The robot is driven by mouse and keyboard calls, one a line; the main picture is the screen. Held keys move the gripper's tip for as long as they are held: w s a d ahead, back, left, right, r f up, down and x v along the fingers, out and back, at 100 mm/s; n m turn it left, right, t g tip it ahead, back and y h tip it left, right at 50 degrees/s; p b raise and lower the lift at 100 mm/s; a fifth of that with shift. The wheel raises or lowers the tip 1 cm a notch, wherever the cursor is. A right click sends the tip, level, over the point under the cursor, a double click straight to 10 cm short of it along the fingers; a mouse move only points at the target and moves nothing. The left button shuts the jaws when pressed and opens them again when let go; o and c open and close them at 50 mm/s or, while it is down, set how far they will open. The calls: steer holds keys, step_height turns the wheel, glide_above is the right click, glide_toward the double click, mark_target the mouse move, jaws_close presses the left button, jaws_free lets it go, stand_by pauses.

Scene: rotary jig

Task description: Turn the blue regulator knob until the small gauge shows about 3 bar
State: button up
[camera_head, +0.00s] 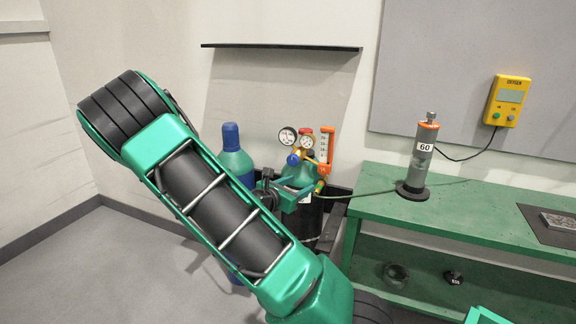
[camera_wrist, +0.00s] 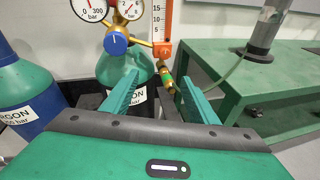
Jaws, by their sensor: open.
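The blue regulator knob (camera_wrist: 116,43) sits below the two gauges on the brass regulator, with a white mark on its face. It also shows in the head view (camera_head: 293,159). The small gauge (camera_wrist: 130,8) is right of the large 300 bar gauge (camera_wrist: 92,8); both are cut off at the top of the wrist view. The small gauge is also in the head view (camera_head: 306,142), too small there to read. My gripper (camera_wrist: 160,76) is open and empty. Its fingers lie nearer the camera than the knob, which appears above and left of them, apart from both.
An orange-framed flowmeter (camera_head: 326,145) stands just right of the gauges. The regulator's green cylinder (camera_wrist: 124,66) is beneath; a blue argon cylinder (camera_head: 236,158) stands left. A hose (camera_head: 365,193) runs to the green bench (camera_head: 470,215), which bears a cylindrical device (camera_head: 424,148).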

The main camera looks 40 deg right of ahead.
mark_target(292, 161)
steer(key=w+a+r+n+t+h, duration=0.1)
steer(key=w+a+r+n+t, duration=0.1)
steer(key=w+a+n+t, duration=0.3)
steer(key=shift+n+g, duration=0.6)
steer(key=x, duration=1.3)
steer(key=shift+w+r, duration=0.15)
steer(key=shift+r, duration=0.1)
steer(key=c, duration=1)
steer(key=shift+a, duration=0.25)
steer(key=shift+c, duration=0.2)
steer(key=shift+d, duration=0.15)
